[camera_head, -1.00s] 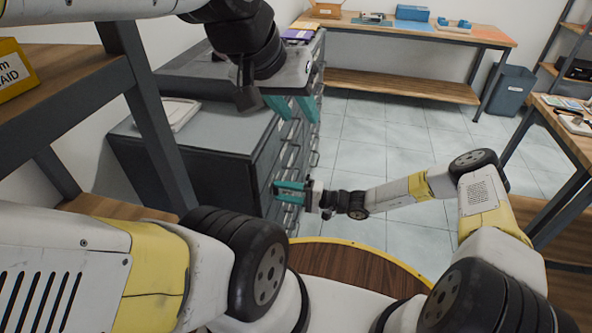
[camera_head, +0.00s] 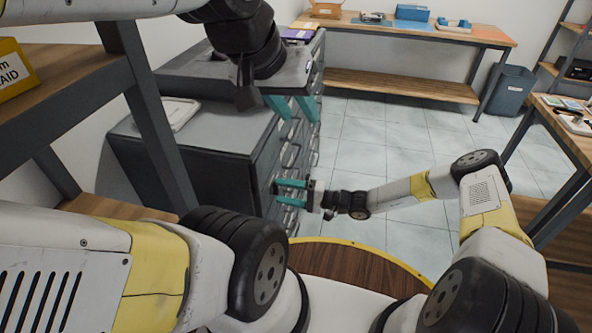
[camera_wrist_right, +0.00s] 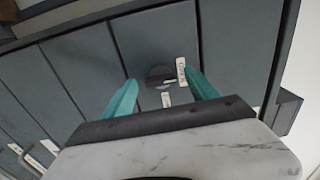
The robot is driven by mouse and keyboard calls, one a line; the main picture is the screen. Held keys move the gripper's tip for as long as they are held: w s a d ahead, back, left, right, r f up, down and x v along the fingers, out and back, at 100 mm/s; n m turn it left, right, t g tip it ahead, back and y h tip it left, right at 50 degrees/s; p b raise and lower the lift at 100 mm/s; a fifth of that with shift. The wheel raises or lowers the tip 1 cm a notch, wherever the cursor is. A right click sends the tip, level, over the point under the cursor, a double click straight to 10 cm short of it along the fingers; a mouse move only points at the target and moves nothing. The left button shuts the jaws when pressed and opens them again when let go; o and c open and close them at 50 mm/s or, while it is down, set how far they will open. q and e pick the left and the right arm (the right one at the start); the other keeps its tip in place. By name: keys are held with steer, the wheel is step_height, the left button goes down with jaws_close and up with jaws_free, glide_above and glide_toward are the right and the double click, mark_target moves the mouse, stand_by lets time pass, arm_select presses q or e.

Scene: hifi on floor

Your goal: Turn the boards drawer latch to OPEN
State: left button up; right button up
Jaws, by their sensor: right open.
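A dark round latch (camera_wrist_right: 158,74) sits on a grey drawer front in the right wrist view, with a small pale strip just below it. A white label (camera_wrist_right: 181,70) is beside it and another (camera_wrist_right: 167,100) is below it; their words are too small to read. My right gripper (camera_head: 277,192) is open, its teal fingers pointing at the front of the grey drawer cabinet (camera_head: 180,175). In the wrist view the latch shows between the fingertips (camera_wrist_right: 159,80); contact cannot be told. My left gripper (camera_head: 300,110) is higher, its two teal fingers apart beside the cabinet's upper front, with nothing seen between them.
A flat pale item (camera_head: 178,112) lies on the cabinet top. A wooden shelf rack (camera_head: 70,75) stands close on the left. A workbench (camera_head: 400,28) and a grey bin (camera_head: 506,90) are at the back, another table (camera_head: 560,130) at the right. The tiled floor between is clear.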

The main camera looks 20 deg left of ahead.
steer(key=d, duration=0.7)
steer(key=shift+w+d, duration=0.15)
steer(key=shift+w, duration=0.1)
steer(key=s+d+r+n+h, duration=0.2)
steer(key=d+r+h, duration=0.4)
steer(key=d+r, duration=0.5)
steer(key=s+d+r+n+h, duration=0.2)
steer(key=d+r+h, duration=0.45)
steer(key=r, duration=0.85)
steer(key=s+d+r+m+t+h, duration=0.3)
steer(key=s+d+r+t, duration=0.4)
steer(key=s+d+r, duration=0.6)
step_height(320, 180, up, 2)
steer(key=shift+s+r+m, duration=0.15)
steer(key=shift+s+m, duration=0.25)
steer(key=shift+m, duration=0.2)
arm_select(q)
steer(key=shift+w, duration=0.15)
steer(key=shift+c, duration=0.4)
